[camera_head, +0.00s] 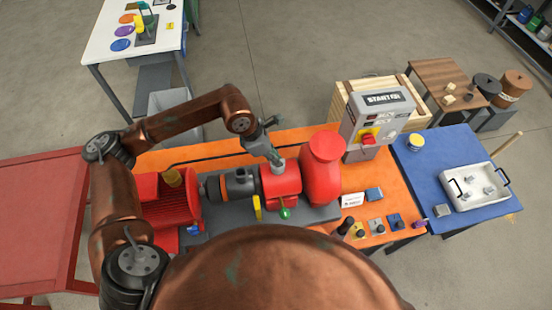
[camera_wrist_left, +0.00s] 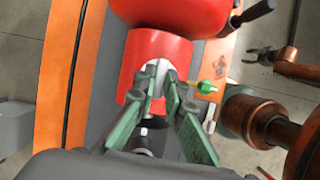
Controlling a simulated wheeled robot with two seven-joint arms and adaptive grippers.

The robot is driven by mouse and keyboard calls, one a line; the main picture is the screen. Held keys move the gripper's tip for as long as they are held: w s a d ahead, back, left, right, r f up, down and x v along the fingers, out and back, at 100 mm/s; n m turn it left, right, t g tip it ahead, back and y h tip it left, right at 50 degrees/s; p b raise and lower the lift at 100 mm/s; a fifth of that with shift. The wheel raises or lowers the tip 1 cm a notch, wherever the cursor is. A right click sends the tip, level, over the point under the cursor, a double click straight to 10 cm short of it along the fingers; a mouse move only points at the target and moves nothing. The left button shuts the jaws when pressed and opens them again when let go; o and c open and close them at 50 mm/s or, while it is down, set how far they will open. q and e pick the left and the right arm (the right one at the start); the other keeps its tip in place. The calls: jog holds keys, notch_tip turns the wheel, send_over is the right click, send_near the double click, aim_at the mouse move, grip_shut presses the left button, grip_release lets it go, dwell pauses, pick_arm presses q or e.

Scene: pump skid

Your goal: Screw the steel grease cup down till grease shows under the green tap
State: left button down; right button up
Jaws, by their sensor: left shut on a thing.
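The steel grease cup (camera_head: 278,163) stands on top of the red bearing housing (camera_head: 282,182) of the pump. In the left wrist view the pale cup (camera_wrist_left: 158,72) sits between the fingertips. My left gripper (camera_head: 272,154) is shut on the cup from above; its green fingers (camera_wrist_left: 157,88) hide part of it. The green tap (camera_head: 285,213) sticks out from the near side of the housing; it also shows in the left wrist view (camera_wrist_left: 206,87). No grease can be made out under it. My right gripper (camera_wrist_left: 262,54) shows small at the right of the wrist view, away from the pump.
The red pump casing (camera_head: 321,170) stands close right of the housing, the red motor (camera_head: 165,202) left. A yellow lever (camera_head: 257,207) is beside the green tap. A grey starter box (camera_head: 378,115) stands behind right. A blue table (camera_head: 425,165) with a white tray (camera_head: 474,170) is farther right.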

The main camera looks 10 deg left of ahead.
pick_arm(q)
jog(key=shift+f+m+b, duration=0.2)
jog(key=shift+m+b, duration=0.1)
jog(key=shift+b, duration=0.05)
jog(key=m+g+b, duration=0.1)
jog(key=m+b, duration=0.2)
jog(key=b, duration=0.1)
jog(key=m+g+b, duration=0.1)
jog(key=m+b, duration=0.2)
jog(key=b, duration=0.1)
jog(key=m+g+b, duration=0.1)
jog(key=m+b, duration=0.2)
jog(key=b, duration=0.1)
jog(key=shift+w+g, duration=0.3)
jog(key=shift+g, duration=0.1)
jog(key=m+g+y+b, duration=0.1)
jog(key=m+b, duration=0.1)
jog(key=m, duration=0.1)
jog(key=shift+d+m+b, duration=0.1)
jog(key=shift+m+b, duration=0.2)
jog(key=shift+w+r+m+y+b, duration=0.1)
jog(key=shift+m+y+b, duration=0.3)
jog(key=shift+m+b, duration=0.55)
jog(key=shift+m+g, duration=0.25)
jog(key=shift+g, duration=0.05)
jog(key=c, duration=2)
grip_release()
jog(key=shift+r, duration=0.1)
